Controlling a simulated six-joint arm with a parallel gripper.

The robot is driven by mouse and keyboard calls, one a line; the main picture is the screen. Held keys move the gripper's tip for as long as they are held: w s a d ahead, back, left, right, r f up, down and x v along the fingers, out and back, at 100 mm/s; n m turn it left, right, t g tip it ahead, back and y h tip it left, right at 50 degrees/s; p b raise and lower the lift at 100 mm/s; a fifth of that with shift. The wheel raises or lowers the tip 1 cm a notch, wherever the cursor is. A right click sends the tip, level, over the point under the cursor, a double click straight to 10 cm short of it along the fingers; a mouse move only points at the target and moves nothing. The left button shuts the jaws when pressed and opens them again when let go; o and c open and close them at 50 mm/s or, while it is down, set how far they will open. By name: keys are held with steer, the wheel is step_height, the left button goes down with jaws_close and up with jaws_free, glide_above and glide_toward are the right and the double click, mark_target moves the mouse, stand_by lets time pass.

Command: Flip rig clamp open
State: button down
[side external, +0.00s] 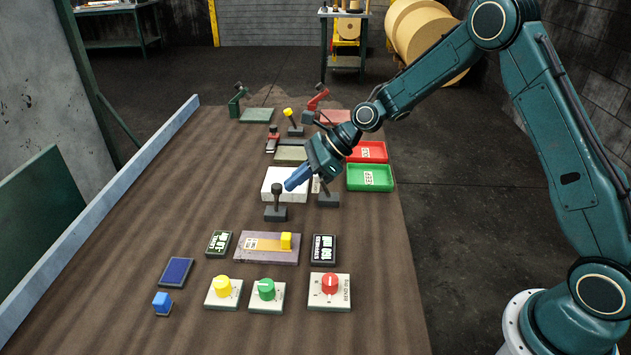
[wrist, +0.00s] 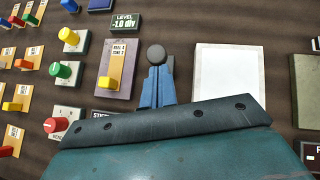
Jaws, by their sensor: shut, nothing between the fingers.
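My gripper (side external: 289,185) has blue fingers, shut and empty, pointing down and left above the middle of the table. Its tips are close to a black-knobbed lever (side external: 277,199) on a dark base; I cannot tell if they touch. In the wrist view, the fingers (wrist: 157,72) end at a round black knob (wrist: 155,54). No label reading rig clamp is legible. Clamp-like devices stand farther back: a green one (side external: 236,102), a red one (side external: 317,99), and a small red and black one (side external: 273,141). Their exact positions, open or shut, are too small to tell.
Another dark base (side external: 327,200) stands right of the lever, with a white plate (side external: 273,182) behind it. A yellow-knobbed lever (side external: 289,117) and red (side external: 368,151) and green (side external: 371,177) trays lie farther back. Dials, a slider panel (side external: 262,259) and displays fill the front. The table's left side is clear.

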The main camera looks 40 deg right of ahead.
steer(key=shift+g+h, duration=0.3)
steer(key=shift+h, duration=0.1)
steer(key=shift+w+a+r, duration=0.35)
steer(key=shift+w+a, duration=0.45)
steer(key=shift+w+a+r, duration=0.3)
steer(key=shift+w+a, duration=0.5)
steer(key=w+r+v, duration=0.1)
steer(key=v, duration=1.2)
steer(key=shift+w+a, duration=0.2)
steer(key=shift+a, duration=0.1)
steer(key=shift+r, duration=0.15)
